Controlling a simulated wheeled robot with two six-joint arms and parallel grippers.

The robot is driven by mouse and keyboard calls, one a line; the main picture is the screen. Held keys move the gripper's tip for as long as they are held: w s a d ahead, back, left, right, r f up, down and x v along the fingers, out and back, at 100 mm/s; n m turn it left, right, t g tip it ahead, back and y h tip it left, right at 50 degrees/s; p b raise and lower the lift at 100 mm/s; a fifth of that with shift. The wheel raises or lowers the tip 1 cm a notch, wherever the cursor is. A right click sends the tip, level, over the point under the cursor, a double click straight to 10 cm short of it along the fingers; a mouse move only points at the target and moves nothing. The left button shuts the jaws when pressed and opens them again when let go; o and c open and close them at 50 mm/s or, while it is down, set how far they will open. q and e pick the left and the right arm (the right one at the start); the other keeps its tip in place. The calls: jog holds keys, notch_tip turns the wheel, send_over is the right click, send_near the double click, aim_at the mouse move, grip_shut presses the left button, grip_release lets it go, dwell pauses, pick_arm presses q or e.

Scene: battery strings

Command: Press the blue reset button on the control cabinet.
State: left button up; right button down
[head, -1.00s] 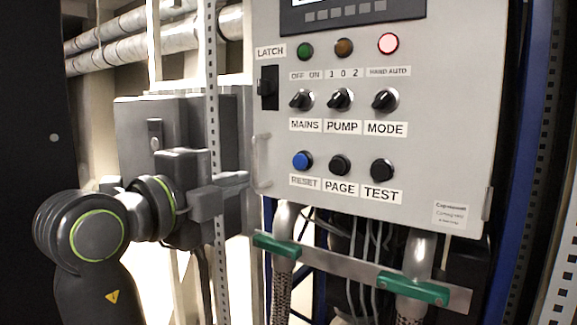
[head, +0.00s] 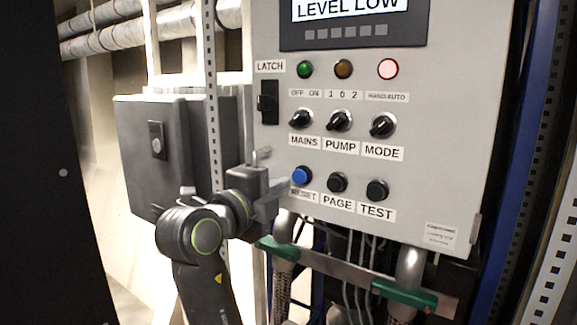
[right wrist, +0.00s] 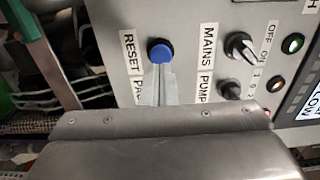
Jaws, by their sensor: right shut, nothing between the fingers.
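The blue reset button (head: 301,175) sits in the bottom row of the grey control cabinet (head: 455,110), left of two black buttons, above the RESET label. In the right wrist view the blue button (right wrist: 160,52) shows just beyond the fingertips. My right gripper (head: 286,186) is shut and empty, its tips close to the button from the lower left. In the right wrist view the shut fingers (right wrist: 160,72) line up with the button and overlap its near edge. I cannot tell whether they touch it. The fingers partly cover the RESET label. My left gripper is not in view.
The PAGE button (head: 337,182) and TEST button (head: 377,190) are to the right. Black knobs, including MAINS (head: 301,118), sit above. The screen (head: 350,10) reads LEVEL LOW, and the red lamp (head: 388,69) glows. Green-clamped pipes (head: 404,292) run below the cabinet.

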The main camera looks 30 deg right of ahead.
aim_at(298, 175)
jog(key=p+x, duration=0.1)
jog(key=x, duration=0.1)
jog(key=shift+d+r+p, duration=0.15)
jog(key=shift+d+p, duration=0.1)
jog(key=shift+p, duration=0.1)
jog(key=shift+w+d, duration=0.2)
jog(key=shift+d, duration=0.1)
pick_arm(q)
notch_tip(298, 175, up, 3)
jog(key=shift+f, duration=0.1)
pick_arm(e)
jog(key=shift+w+d+b, duration=0.15)
jog(key=shift+d+b, duration=0.3)
jog(key=shift+b, duration=0.1)
jog(key=shift+w+d, duration=0.1)
jog(key=shift+d, duration=0.05)
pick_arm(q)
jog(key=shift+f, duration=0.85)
pick_arm(e)
jog(key=shift+r, duration=0.15)
